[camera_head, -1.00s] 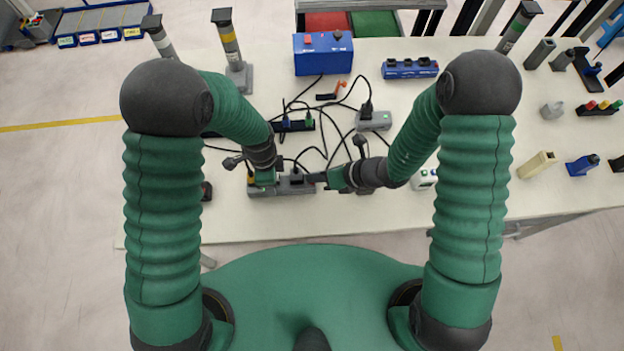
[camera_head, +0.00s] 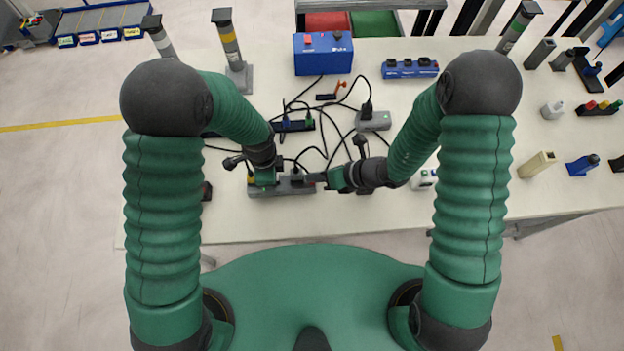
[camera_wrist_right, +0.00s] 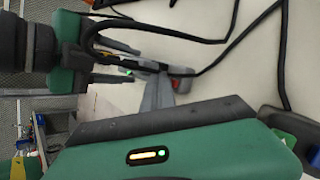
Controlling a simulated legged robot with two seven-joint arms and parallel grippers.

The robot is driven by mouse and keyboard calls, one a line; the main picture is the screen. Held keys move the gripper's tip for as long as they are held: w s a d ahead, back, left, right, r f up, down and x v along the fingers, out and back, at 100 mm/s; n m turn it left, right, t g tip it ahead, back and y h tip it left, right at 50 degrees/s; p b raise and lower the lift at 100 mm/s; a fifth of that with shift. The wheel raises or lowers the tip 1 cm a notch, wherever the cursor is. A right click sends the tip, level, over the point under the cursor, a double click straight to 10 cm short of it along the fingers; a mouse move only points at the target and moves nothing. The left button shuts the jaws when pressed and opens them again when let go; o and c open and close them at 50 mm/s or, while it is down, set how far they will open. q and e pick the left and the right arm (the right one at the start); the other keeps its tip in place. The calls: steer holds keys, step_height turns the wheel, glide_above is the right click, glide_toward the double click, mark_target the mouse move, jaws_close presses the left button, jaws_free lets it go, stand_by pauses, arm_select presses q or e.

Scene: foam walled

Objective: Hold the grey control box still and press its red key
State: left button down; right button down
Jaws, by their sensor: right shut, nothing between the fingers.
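The grey control box (camera_head: 288,189) lies near the table's front edge with dark parts on its top. My left gripper (camera_head: 267,179) is at its left part; its fingertips are hard to make out, and I cannot tell whether they grip the box. My right gripper (camera_head: 312,178) is shut and empty, pointing left at the box's right end. In the right wrist view its grey fingers (camera_wrist_right: 158,92) end close to a small red part (camera_wrist_right: 182,71), likely the red key. Contact cannot be told. In the head view the red key is not distinguishable.
Black cables (camera_head: 325,150) run behind the grippers. A blue box (camera_head: 323,55) with a red button stands at the back, and another grey box (camera_head: 374,122) lies right of the cables. A blue strip (camera_head: 410,68) lies farther back.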

steer(key=shift+f, duration=0.1)
stand_by(0.6)
steer(key=shift+f, duration=0.25)
steer(key=shift+f, duration=0.5)
stand_by(0.5)
steer(key=shift+r, duration=0.1)
steer(key=shift+s+r, duration=0.1)
steer(key=shift+r, duration=0.7)
step_height(320, 180, up, 5)
steer(key=shift+r, duration=0.1)
stand_by(0.4)
stand_by(0.5)
